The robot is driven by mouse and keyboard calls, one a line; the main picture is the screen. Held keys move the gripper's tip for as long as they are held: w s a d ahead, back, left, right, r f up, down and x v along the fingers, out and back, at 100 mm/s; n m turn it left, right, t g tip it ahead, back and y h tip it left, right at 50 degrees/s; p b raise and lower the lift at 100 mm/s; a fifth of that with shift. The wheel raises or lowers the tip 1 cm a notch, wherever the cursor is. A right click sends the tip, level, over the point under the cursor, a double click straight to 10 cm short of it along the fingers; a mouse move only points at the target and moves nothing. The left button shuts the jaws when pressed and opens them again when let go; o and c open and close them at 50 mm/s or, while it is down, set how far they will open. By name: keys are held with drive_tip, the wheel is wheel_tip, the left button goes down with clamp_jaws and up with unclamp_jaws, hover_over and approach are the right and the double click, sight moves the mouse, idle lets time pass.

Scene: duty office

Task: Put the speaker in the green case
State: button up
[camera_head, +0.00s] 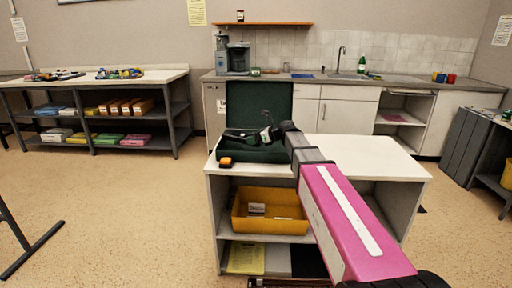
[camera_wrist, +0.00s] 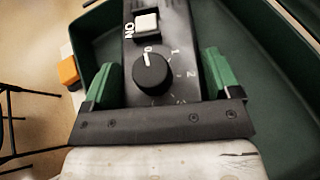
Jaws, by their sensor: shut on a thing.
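The speaker (camera_wrist: 182,50) is a black box with a round knob, a number scale and a white ON switch in the wrist view. My gripper (camera_wrist: 158,82) has green fingertips on both sides of it and is shut on it. The green case (camera_head: 258,103) stands open on the white cabinet, lid raised at the back. In the wrist view, the case's dark green interior (camera_wrist: 262,75) shows around and under the speaker. In the head view my gripper (camera_head: 270,134) is over the case. I cannot tell whether the speaker touches the case floor.
A small orange thing (camera_head: 225,162) lies by the case's front left. The white cabinet top (camera_head: 365,158) is clear on the right. A yellow bin (camera_head: 270,223) sits on the shelf below. A kitchen counter (camera_head: 300,78) and a loaded shelf table (camera_head: 95,77) stand behind.

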drive_tip(key=shift+w+d+f, duration=0.2)
drive_tip(key=shift+w+f, duration=0.2)
drive_tip(key=shift+w, duration=0.25)
drive_tip(key=shift+f, duration=2)
drive_tip(key=o, duration=1.1)
drive_tip(key=shift+f, duration=0.15)
drive_tip(key=shift+o, duration=0.2)
drive_tip(key=shift+s+d+r, duration=0.15)
drive_tip(key=shift+d+r, duration=0.1)
drive_tip(key=v, duration=1.1)
drive_tip(key=shift+s+d+r, duration=0.1)
drive_tip(key=shift+d+r, duration=0.05)
